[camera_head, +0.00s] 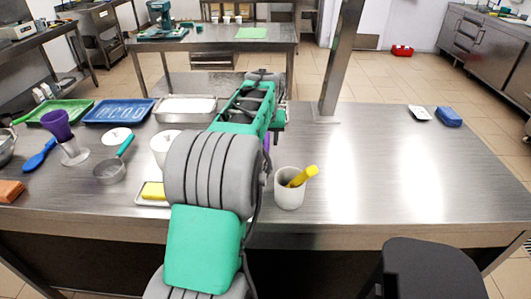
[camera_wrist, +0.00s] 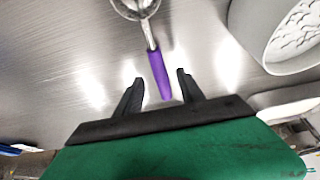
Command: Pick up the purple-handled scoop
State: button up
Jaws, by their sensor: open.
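The purple-handled scoop (camera_wrist: 159,72) lies on the steel table in the wrist view, its metal bowl at the top edge and its handle pointing down toward my gripper. My gripper (camera_wrist: 157,82) is open and empty. The end of the purple handle is between the two black fingers as seen from the wrist, and I cannot tell how far below them it lies. In the head view my arm hides most of the scoop; only a sliver of purple (camera_head: 267,143) shows beside the arm.
A white pot (camera_head: 289,188) with a yellow-handled tool stands right of my arm. A metal post (camera_head: 340,60) rises behind. The table's right side is mostly clear.

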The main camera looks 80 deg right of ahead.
jog(key=x, duration=0.2)
jog(key=shift+d+f, duration=0.15)
jog(key=shift+f, duration=0.25)
jog(key=shift+c, duration=0.4)
grip_shut()
